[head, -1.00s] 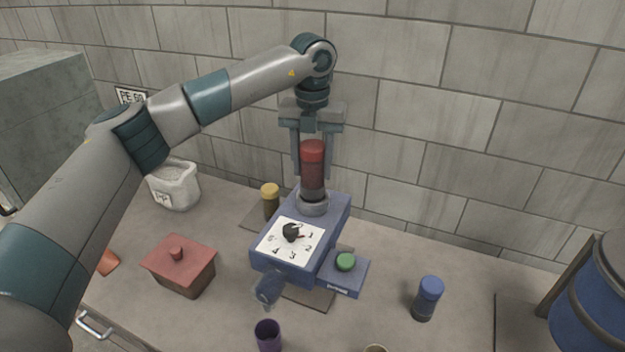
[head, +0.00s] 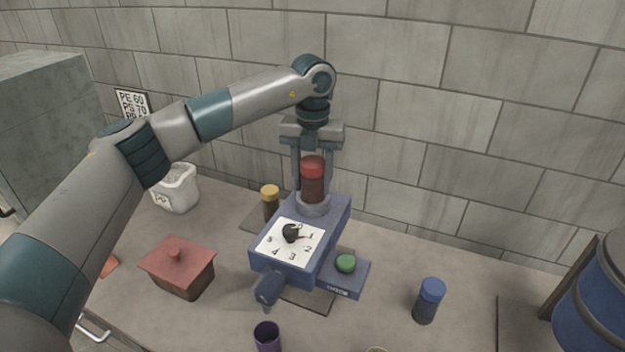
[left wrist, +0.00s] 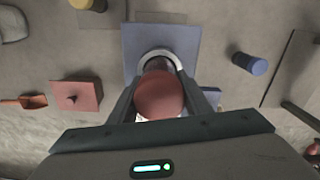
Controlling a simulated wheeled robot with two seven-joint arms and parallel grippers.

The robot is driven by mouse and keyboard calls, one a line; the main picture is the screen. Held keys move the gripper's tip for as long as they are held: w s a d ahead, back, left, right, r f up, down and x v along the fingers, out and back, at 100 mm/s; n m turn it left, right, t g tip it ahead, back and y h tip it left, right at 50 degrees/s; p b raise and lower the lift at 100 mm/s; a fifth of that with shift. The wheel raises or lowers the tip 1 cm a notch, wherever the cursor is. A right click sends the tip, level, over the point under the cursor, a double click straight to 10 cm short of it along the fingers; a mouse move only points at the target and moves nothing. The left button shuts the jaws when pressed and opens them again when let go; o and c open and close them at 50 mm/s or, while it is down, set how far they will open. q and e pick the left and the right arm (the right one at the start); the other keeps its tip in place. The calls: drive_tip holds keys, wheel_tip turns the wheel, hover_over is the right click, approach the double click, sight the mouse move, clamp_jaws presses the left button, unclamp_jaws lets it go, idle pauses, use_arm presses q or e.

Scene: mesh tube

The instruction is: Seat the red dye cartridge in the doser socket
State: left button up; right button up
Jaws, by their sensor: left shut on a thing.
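The red dye cartridge (head: 312,180) stands upright at the grey ring socket (head: 313,204) on top of the blue doser (head: 335,222). Its lower end is at or inside the ring; how deep it sits I cannot tell. My left gripper (head: 312,172) comes from above and is shut on the cartridge, a finger on each side. In the left wrist view the round red cap (left wrist: 160,94) lies between the fingers, with the pale socket ring partly showing behind it. The doser's white dial (head: 289,243) has a black knob. My right gripper is not in view.
A yellow-capped cartridge (head: 270,203) stands left of the doser, a blue-capped one (head: 428,300) to the right. A red lidded box (head: 180,268), a white tub (head: 176,188) and a purple cup (head: 267,337) stand around. A green button (head: 346,263) is on the doser's front right.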

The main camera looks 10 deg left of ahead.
use_arm(q)
drive_tip(key=shift+f, duration=0.2)
drive_tip(key=o, duration=1.2)
drive_tip(key=shift+c, duration=0.2)
drive_tip(key=shift+r, duration=0.2)
drive_tip(key=shift+r, duration=0.15)
wheel_tip(320, 180, up, 11)
drive_tip(key=b, duration=0.4)
drive_tip(key=shift+b, duration=0.4)
drive_tip(key=shift+r, duration=0.45)
drive_tip(key=shift+f, duration=0.1)
